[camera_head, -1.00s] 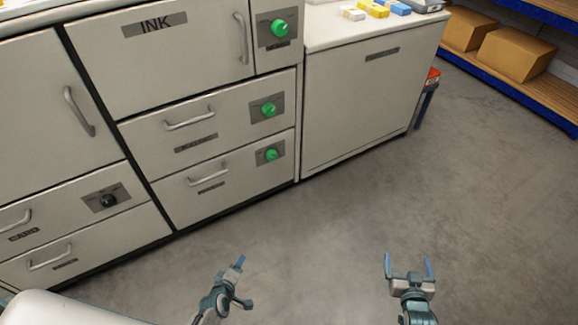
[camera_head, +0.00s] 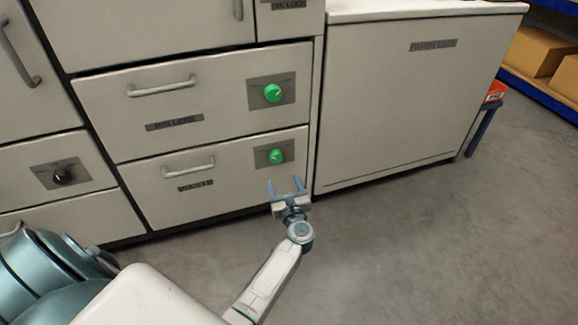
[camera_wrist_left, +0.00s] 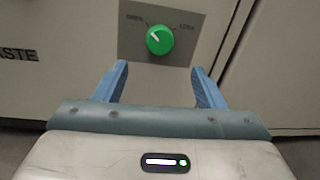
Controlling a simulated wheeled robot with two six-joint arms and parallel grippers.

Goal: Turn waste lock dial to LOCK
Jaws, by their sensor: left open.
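The waste lock dial (camera_head: 277,156) is a round green knob on a grey plate at the right of the lower drawer, labelled WASTE (camera_head: 195,186). In the left wrist view the dial (camera_wrist_left: 159,39) sits between the words OPEN at left and LOCK at right. Its white mark points up and left, toward OPEN. My left gripper (camera_head: 286,184) is open and empty, just below the dial in the head view. In the wrist view its blue fingers (camera_wrist_left: 160,82) stand apart on either side below the dial, not touching it. My right gripper is out of view.
The rollers drawer (camera_head: 225,110) above has its own green dial (camera_head: 272,92). A black dial (camera_head: 63,175) is on a drawer at left. The drawer handle (camera_head: 188,166) sticks out left of the waste dial. The grey floor (camera_head: 420,250) at right is clear.

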